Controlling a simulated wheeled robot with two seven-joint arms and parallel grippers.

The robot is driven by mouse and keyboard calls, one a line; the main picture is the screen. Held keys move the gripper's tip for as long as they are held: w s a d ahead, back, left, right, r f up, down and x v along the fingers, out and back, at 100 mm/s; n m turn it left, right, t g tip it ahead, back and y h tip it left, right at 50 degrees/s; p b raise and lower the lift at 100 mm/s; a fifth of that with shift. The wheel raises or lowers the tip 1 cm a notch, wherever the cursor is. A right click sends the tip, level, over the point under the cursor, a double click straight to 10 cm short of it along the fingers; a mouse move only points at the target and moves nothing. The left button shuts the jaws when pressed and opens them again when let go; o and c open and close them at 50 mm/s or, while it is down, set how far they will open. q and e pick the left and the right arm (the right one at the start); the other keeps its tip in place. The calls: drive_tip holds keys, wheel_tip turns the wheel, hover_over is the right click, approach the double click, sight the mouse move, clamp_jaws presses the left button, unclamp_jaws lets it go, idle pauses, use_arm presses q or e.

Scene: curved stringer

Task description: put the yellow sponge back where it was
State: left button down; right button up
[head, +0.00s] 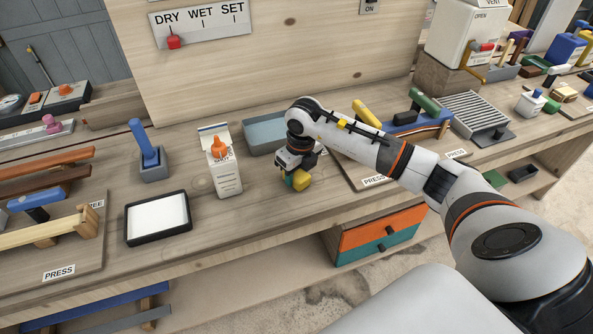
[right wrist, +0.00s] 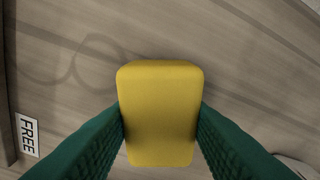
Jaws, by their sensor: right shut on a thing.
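The yellow sponge (right wrist: 160,112) is a rounded block held between the two green fingers of my right gripper (right wrist: 160,135) in the right wrist view. In the head view the sponge (head: 302,182) shows at the tip of my right gripper (head: 294,181), over the bench in front of a grey-blue tray (head: 262,134). Bare wood shows around the sponge in the wrist view. I cannot tell whether its underside touches the bench. My left gripper is not in view.
A carton with an orange cap (head: 222,172) and a black-rimmed white tray (head: 158,219) stand left of my right gripper. A board labelled PRESS (head: 372,182) lies to its right. The bench (head: 270,205) is clear toward its front edge.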

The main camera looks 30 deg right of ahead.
sight(300, 175)
drive_tip(key=shift+f, duration=0.1)
drive_tip(key=o, duration=0.9)
drive_tip(key=r, duration=0.4)
drive_tip(key=s+r+b, duration=0.1)
drive_tip(key=r, duration=0.7)
drive_tip(key=shift+s+d+r+b, duration=0.1)
drive_tip(key=shift+s+d+b, duration=0.1)
drive_tip(key=shift+b, duration=0.2)
drive_tip(key=shift+a, duration=0.1)
